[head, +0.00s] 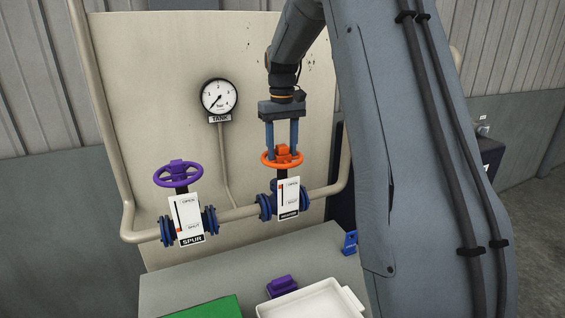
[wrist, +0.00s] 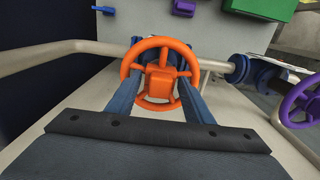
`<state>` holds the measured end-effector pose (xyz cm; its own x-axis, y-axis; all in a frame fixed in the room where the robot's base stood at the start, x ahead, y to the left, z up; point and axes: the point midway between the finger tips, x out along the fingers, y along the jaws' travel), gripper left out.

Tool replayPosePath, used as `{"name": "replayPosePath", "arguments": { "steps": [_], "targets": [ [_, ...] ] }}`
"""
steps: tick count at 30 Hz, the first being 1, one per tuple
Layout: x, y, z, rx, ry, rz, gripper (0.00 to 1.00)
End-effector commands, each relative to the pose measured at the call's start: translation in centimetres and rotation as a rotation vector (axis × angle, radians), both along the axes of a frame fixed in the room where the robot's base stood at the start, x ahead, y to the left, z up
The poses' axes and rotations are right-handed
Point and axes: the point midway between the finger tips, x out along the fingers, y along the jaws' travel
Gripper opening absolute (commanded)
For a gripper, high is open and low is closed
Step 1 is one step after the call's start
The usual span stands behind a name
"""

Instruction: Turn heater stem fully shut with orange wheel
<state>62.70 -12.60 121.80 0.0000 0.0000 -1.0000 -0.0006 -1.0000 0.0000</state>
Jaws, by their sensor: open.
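The orange wheel (head: 283,157) sits on top of the heater valve, above the white HEATER plate (head: 288,196) with its OPEN and SHUT marks. A red marker on that plate shows near the OPEN end. My gripper (head: 283,147) points straight down over the wheel, its two blue fingers apart on either side of the orange hub. In the wrist view the orange wheel (wrist: 160,73) is centred, with the square hub between the fingertips (wrist: 160,85). I cannot tell whether the fingers touch the hub.
A purple wheel (head: 177,174) tops the SPUR valve at the left on the same pipe. A TANK gauge (head: 219,97) hangs on the panel. Below are a white tray (head: 312,300), a purple block (head: 282,286), a green item (head: 209,308) and a blue piece (head: 350,242).

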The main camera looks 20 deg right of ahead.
Motion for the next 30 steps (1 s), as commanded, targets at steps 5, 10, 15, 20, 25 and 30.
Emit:
{"name": "replayPosePath", "arguments": {
  "steps": [5, 10, 15, 20, 25, 30],
  "targets": [
    [-0.03, 0.01, 0.14, 0.000, 0.000, 0.099, 0.47],
    [-0.04, 0.01, 0.13, 0.000, 0.001, 0.239, 0.47],
    [-0.01, 0.01, 0.01, 0.000, 0.000, 0.376, 0.47],
    [0.00, 0.00, 0.00, 0.000, 0.000, 0.505, 0.47],
    [0.00, 0.00, 0.01, 0.000, 0.000, 0.643, 0.47],
    [0.00, -0.01, 0.01, 0.000, 0.000, 0.779, 0.47]
  ]
}}
